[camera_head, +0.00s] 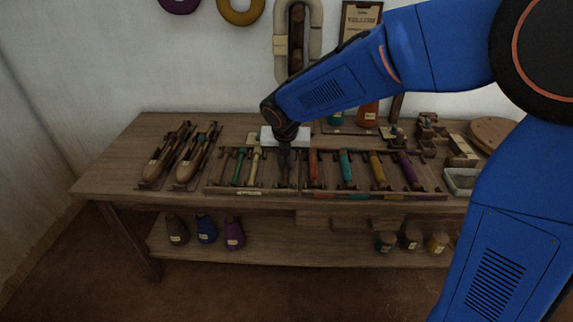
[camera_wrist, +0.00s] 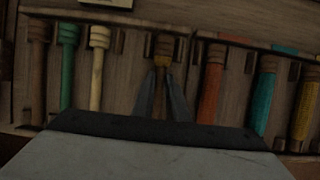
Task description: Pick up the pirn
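My gripper (camera_head: 285,160) points down over the rack on the table. In the wrist view, its two fingers (camera_wrist: 162,92) stand one on each side of a brown wooden pirn (camera_wrist: 163,50). This pirn still lies in line with the other pirns in the rack. I cannot tell whether the fingers touch it. In the head view, the gripper hides most of it. To its left are a cream pirn (camera_wrist: 98,65), a green pirn (camera_wrist: 68,62) and a brown one (camera_wrist: 38,65). An orange pirn (camera_wrist: 211,85) and a teal one (camera_wrist: 264,95) are to its right.
The wooden rack (camera_head: 250,193) sits at the table's front edge. Two shuttles (camera_head: 165,160) lie at the left. Yellow (camera_head: 377,168) and purple (camera_head: 408,172) pirns lie further right. Bare tabletop (camera_head: 120,172) shows at the far left. Yarn cones (camera_head: 206,230) stand on the lower shelf.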

